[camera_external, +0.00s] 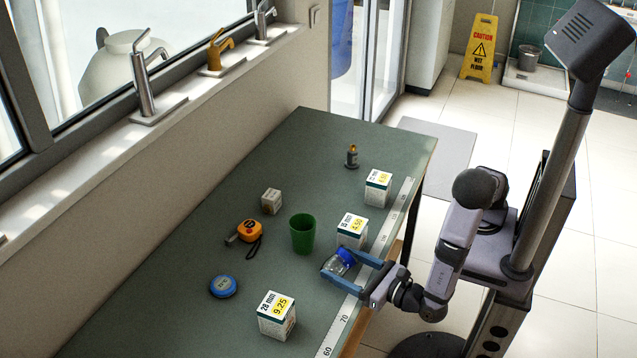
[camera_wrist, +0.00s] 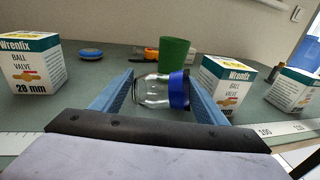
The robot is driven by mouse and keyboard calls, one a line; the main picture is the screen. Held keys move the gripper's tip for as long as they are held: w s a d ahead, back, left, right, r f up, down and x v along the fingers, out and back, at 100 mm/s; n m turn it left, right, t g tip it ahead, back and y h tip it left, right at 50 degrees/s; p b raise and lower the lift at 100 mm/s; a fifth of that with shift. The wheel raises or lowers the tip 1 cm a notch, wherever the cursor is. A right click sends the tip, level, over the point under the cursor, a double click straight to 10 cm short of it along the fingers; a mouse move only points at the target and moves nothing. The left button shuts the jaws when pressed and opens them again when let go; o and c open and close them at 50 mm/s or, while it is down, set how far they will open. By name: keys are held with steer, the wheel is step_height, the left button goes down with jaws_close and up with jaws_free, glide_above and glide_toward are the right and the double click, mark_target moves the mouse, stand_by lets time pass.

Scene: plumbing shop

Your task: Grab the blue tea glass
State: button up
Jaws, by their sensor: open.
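The blue tea glass (camera_external: 340,263) is clear with a blue band at one end. It appears to lie on its side on the green table, near the front edge. In the wrist view the glass (camera_wrist: 153,90) has its blue end to the right, near the right finger. My gripper (camera_external: 332,260) is open, with its fingers on either side of the glass. The wrist view shows the gripper (camera_wrist: 160,76) with the glass between or just beyond the fingertips; I cannot tell whether either finger touches it. The gripper's body hides the nearest table surface.
A green cup (camera_external: 302,234) stands just behind the glass. White valve boxes stand to the right (camera_external: 351,231), farther right (camera_external: 378,188) and front left (camera_external: 277,315). A blue tape disc (camera_external: 223,286), an orange tape measure (camera_external: 247,231) and a small box (camera_external: 272,201) lie farther back.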

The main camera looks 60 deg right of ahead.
steer(key=shift+x, duration=0.9)
steer(key=c, duration=0.6)
steer(key=shift+r, duration=0.2)
